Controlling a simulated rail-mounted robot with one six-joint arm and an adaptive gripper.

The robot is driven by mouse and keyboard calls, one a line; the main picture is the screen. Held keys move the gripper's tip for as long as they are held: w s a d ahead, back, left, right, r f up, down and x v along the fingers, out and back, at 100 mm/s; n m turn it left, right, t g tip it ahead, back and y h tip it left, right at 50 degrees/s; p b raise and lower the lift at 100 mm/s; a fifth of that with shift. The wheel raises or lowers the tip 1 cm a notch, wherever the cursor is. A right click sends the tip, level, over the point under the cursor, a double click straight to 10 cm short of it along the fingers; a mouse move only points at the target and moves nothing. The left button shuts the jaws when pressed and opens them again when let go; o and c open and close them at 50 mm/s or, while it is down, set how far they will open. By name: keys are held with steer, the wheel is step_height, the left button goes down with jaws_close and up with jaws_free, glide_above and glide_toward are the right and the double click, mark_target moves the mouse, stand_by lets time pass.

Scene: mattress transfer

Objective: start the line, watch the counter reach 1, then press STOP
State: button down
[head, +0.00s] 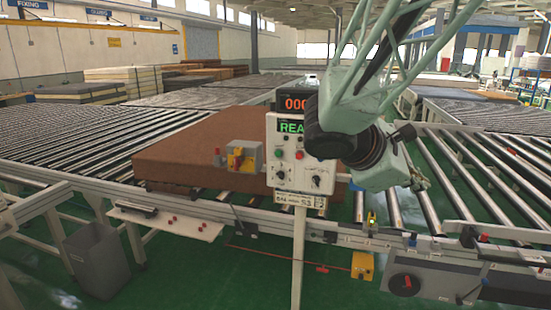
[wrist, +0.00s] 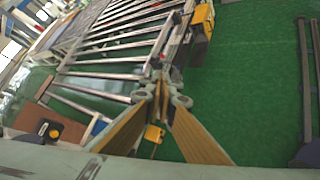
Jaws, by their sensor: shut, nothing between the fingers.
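The control panel (head: 291,180) stands upright on a white post in the head view. A red button (head: 299,155) and a dark knob (head: 316,181) are on the panel's face. A brown mattress (head: 190,147) lies on the rollers behind the panel. My gripper (wrist: 161,82) is shut and empty, its fingers meeting over the conveyor edge in the wrist view.
A yellow box with a red part (head: 241,159) stands left of the panel. Roller conveyors (head: 70,128) spread to both sides. A grey bin (head: 98,259) stands at front left. A yellow box (head: 362,266) hangs under the front rail.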

mark_target(278, 154)
steer(key=w+a+f+n+t, duration=0.3)
steer(key=w+a+n+t, duration=0.4)
steer(key=w+a, duration=1.05)
steer(key=w+a+f+n+t+y, duration=0.1)
steer(key=w+a+f+n+y, duration=0.1)
steer(key=a, duration=0.5)
steer(key=w+a+f+n+t+y, duration=0.2)
steer(key=w+a+n, duration=0.3)
steer(key=a, duration=0.3)
steer(key=w+a+f+n+t+y, duration=0.1)
steer(key=w+a+f+n+y, duration=0.1)
steer(key=a, duration=0.6)
step_height(278, 154, down, 2)
steer(key=w+n, duration=0.1)
steer(key=w, duration=0.1)
steer(key=shift+w+f+n+t+p, duration=0.2)
steer(key=shift+w+n+t+p, duration=0.1)
steer(key=shift+w+p, duration=0.1)
steer(key=shift+w, duration=0.15)
steer(key=shift+b+x, duration=0.55)
steer(key=shift+x, duration=6.3)
steer(key=shift+w+a, duration=0.1)
steer(key=shift+w, duration=0.05)
